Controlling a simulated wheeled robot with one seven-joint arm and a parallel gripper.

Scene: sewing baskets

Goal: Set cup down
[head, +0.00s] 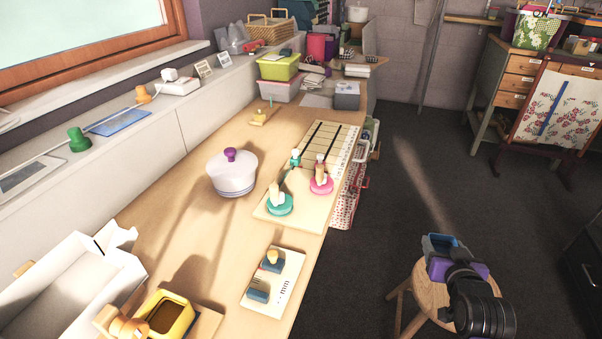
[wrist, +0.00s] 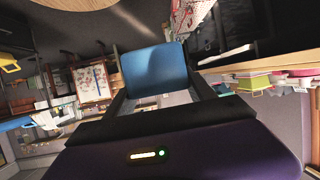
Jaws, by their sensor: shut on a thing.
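A blue cup (head: 440,242) is held at the end of my arm, at the lower right in the head view. My gripper (head: 446,250) is shut on it, with the purple hand behind. In the wrist view the cup (wrist: 154,70) sits between the two dark fingers of my gripper (wrist: 158,88). A round wooden stool (head: 424,292) stands below the gripper in the head view, partly hidden by my arm. A round wooden surface also shows at the top of the wrist view, apart from the cup. The height of the cup over the stool is hard to tell.
A long wooden table (head: 178,217) to the left holds a white pot (head: 232,176), a board with spools (head: 305,198) and a yellow box (head: 169,315). A desk with drawers (head: 517,75) stands at the back right. The dark floor between is mostly clear.

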